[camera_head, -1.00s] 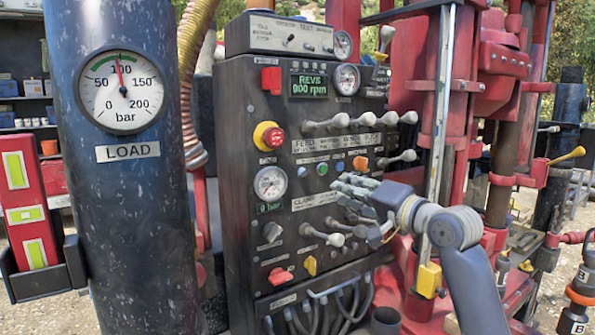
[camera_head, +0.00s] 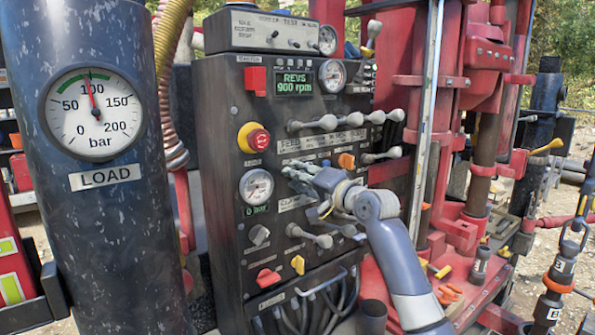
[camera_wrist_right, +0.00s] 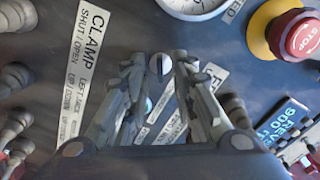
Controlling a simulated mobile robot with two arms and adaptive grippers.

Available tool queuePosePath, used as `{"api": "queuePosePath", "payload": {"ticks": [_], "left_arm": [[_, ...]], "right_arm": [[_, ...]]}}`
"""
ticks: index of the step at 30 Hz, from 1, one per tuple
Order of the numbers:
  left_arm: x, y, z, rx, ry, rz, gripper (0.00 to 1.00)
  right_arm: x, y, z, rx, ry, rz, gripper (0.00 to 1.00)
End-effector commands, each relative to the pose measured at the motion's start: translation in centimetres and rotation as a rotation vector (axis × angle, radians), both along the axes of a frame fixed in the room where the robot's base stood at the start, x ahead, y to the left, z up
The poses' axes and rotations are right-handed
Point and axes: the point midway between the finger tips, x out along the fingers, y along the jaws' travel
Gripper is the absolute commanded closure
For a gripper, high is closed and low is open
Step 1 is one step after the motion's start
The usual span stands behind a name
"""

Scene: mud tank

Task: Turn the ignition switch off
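My right gripper (camera_head: 290,172) is in front of the middle of the dark control panel (camera_head: 222,180), just right of the small dial gauge. It covers the row of small round buttons there in the head view. In the right wrist view its two fingers (camera_wrist_right: 157,62) are apart, with nothing held between them. A small round silver switch with a slot (camera_wrist_right: 160,67) shows between the fingertips; it may be the ignition switch, but I cannot read a label for it. I cannot tell whether the fingers touch it. My left gripper is not in view.
Around it are a red STOP button (camera_head: 258,139), a gauge (camera_head: 256,186), a row of levers (camera_head: 328,122), a lower lever (camera_head: 310,237), a grey knob (camera_head: 259,235), and red (camera_head: 268,277) and yellow (camera_head: 298,264) switches. A LOAD column (camera_head: 100,220) stands left.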

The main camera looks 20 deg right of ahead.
Motion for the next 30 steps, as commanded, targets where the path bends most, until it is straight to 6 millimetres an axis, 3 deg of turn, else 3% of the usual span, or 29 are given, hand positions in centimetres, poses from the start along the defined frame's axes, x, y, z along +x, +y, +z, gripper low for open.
{"api": "queuePosePath", "payload": {"ticks": [4, 11, 12, 15, 30], "left_arm": [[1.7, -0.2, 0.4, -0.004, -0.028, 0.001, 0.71], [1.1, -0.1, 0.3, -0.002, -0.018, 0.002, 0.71], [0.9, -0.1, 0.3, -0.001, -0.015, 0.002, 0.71], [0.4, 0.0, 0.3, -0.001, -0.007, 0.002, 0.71], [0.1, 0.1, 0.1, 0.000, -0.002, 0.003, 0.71]], "right_arm": [[0.5, 0.2, 0.1, -0.001, -0.001, 0.001, 0.75], [0.6, 0.2, 0.0, -0.001, 0.000, 0.000, 0.75], [0.5, 0.2, 0.0, -0.001, 0.000, 0.000, 0.77], [0.5, 0.2, 0.0, -0.001, 0.000, 0.000, 1.00], [0.5, 0.2, 0.0, -0.045, -0.016, 0.000, 1.00]]}}
